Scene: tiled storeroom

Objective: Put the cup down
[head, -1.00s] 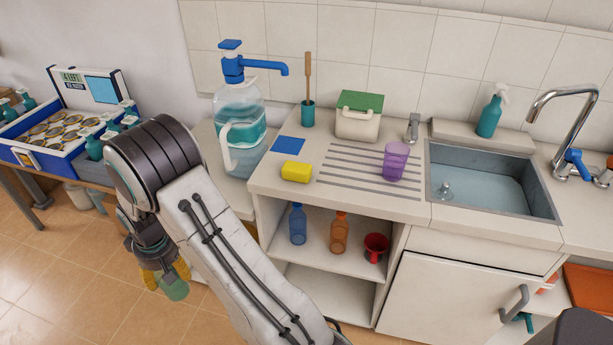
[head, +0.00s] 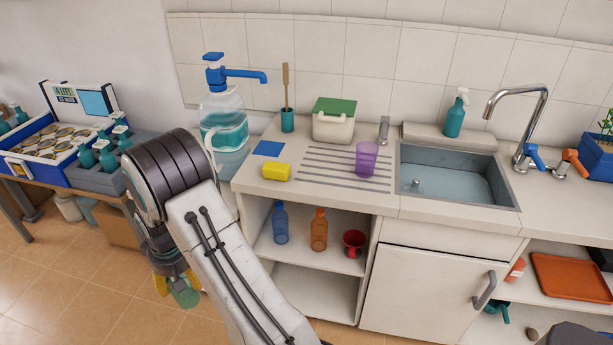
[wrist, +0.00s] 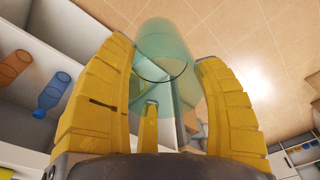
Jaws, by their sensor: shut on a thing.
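My gripper (head: 176,284) hangs low at the left of the counter, in front of the floor tiles. Its yellow fingers are shut on a clear green cup (head: 186,293). In the wrist view the cup (wrist: 168,55) sits between the two yellow fingers (wrist: 160,105), with floor tiles beyond it. The cup is off any surface. A purple cup (head: 366,160) stands on the ribbed drainboard of the counter (head: 335,200), left of the sink.
A sink (head: 455,180), a yellow sponge (head: 276,172), a blue mat (head: 268,148) and a green-lidded box (head: 333,122) occupy the counter. A water jug (head: 224,130) stands left. Bottles and a red mug (head: 354,242) sit on the shelf below. The counter's front left has bare room.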

